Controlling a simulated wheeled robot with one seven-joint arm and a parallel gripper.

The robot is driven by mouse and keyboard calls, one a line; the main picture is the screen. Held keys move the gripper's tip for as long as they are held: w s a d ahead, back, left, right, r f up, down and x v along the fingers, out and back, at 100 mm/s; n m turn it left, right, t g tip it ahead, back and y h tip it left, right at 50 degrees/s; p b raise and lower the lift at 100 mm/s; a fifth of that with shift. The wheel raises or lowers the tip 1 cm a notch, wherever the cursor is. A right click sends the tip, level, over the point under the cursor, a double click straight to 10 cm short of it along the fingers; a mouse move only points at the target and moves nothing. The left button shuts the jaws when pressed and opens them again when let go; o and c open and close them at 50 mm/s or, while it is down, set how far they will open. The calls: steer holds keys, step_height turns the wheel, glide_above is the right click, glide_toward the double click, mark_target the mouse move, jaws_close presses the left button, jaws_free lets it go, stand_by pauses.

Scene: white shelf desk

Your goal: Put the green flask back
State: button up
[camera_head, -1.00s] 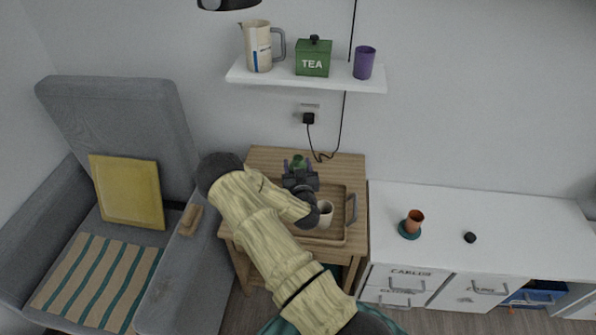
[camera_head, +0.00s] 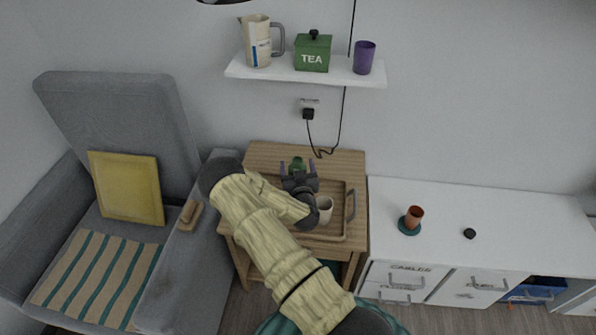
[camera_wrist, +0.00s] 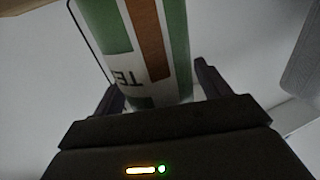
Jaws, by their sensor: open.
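The green flask (camera_head: 298,165) shows only its top in the head view, at the back of the wooden side table, behind my gripper. In the wrist view, the flask (camera_wrist: 150,40) is large and close, green and white with a brown stripe and part of some lettering. My gripper (camera_head: 298,168) is open, with one finger on each side of the flask. In the wrist view, the fingers of my gripper (camera_wrist: 158,88) flank it. The flask's base is hidden, so I cannot tell what it rests on.
A wooden tray (camera_head: 338,232) with a white cup (camera_head: 324,208) is on the side table (camera_head: 262,156). A wall shelf (camera_head: 340,76) above holds a jug (camera_head: 257,42), a green tea box (camera_head: 312,54) and a purple cup (camera_head: 364,58). A white cabinet (camera_head: 520,225) stands to the right.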

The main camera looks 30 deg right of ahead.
steer(key=shift+s+r, duration=0.1)
steer(key=v, duration=1.2)
steer(key=s+a+r+m+g+y, duration=0.1)
steer(key=s+a+r+g+y, duration=0.3)
steer(key=a+r+g, duration=0.6)
steer(key=s+a+r+n+g+y, duration=0.1)
steer(key=s+a+r+n+g, duration=0.1)
steer(key=s, duration=0.4)
steer(key=s+a+r+n+g, duration=0.2)
steer(key=s+r, duration=0.3)
steer(key=s, duration=0.1)
steer(key=shift+n+y, duration=0.4)
